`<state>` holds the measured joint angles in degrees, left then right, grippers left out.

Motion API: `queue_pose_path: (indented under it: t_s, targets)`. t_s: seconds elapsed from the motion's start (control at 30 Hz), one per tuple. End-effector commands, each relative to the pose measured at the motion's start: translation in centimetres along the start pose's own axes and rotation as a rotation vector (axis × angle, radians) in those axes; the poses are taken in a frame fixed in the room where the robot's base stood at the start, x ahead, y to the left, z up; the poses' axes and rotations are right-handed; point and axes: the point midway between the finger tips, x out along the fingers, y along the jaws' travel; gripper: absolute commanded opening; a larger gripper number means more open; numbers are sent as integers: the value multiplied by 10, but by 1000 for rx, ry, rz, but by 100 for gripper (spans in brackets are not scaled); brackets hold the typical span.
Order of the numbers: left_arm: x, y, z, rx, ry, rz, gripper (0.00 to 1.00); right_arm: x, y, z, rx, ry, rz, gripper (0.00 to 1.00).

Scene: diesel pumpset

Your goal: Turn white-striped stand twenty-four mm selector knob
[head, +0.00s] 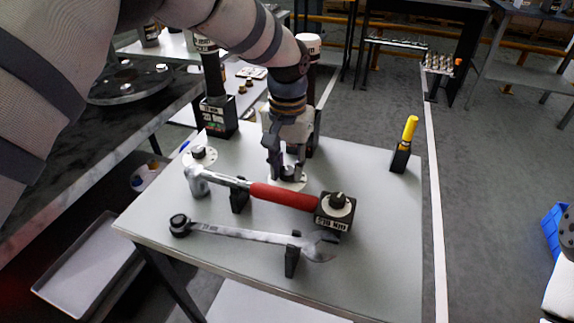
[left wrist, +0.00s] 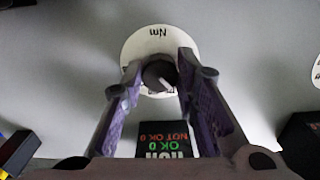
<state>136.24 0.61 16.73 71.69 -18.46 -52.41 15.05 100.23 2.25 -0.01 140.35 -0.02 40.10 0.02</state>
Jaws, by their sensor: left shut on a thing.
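My left gripper (head: 287,172) reaches down to the stand table and is shut on a dark round knob (left wrist: 160,75) with a white stripe. The knob sits on a white disc (left wrist: 133,47) marked "Nm"; in the head view the fingers mostly hide both. In the left wrist view the fingertips (left wrist: 160,72) stand on either side of the knob. Another dark knob (head: 337,198) tops a labelled black block (head: 333,222) to the front right. A third dark knob (head: 198,152) is on a white disc at the left. I cannot read a twenty-four mm marking clearly.
A red-handled hammer (head: 285,196) and a wrench (head: 235,233) lie on supports in front of the gripper. A black block (head: 218,118) with a tool and a yellow-handled tool (head: 410,130) stand farther back. The table's right side (head: 385,215) is clear.

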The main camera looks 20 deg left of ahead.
Motion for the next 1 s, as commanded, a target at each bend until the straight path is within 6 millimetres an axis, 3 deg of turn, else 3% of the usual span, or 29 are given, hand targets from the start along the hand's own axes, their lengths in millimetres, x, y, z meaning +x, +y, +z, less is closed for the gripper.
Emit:
queue_pose_path:
  t_s: [0.5, 1.0]
  targets:
    - [1, 0, 0, 323, 0, 0, 0, -2, 0, -1, 0, 5, 0, 40]
    - [1, 0, 0, 387, -1, 0, 0, -2, 0, -1, 0, 5, 0, 40]
